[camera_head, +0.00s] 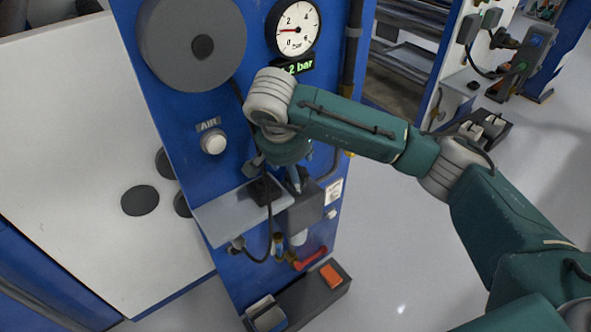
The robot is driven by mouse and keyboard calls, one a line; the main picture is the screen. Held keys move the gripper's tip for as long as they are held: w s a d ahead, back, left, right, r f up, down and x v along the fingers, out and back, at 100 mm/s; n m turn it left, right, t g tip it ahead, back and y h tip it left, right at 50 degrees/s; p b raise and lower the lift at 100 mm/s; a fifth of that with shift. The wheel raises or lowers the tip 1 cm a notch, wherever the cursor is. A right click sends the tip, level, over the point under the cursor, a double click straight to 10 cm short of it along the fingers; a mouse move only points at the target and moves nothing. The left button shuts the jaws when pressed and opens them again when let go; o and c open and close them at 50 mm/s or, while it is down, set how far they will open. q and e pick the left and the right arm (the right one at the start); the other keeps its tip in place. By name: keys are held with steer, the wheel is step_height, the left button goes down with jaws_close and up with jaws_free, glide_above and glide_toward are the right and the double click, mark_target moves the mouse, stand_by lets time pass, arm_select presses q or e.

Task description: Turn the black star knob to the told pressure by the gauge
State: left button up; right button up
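The round pressure gauge (293,27) is at the top of the blue panel, with a white face and a red needle pointing left, a little below the 2 mark. My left gripper is out of view.
A large grey disc (192,45) and a white button (213,143) under an AIR label are on the panel. A grey shelf (222,217) juts out below. A red lever (310,258) and a dark box with an orange top (331,276) are lower down.

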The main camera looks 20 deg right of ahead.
steer(key=x, duration=0.2)
steer(key=shift+w+d+f, duration=0.1)
steer(key=shift+d+f, duration=0.05)
steer(key=shift+f, duration=0.05)
steer(key=shift+w+f+p, duration=0.2)
steer(key=shift+f+p, duration=0.1)
steer(key=shift+f, duration=0.2)
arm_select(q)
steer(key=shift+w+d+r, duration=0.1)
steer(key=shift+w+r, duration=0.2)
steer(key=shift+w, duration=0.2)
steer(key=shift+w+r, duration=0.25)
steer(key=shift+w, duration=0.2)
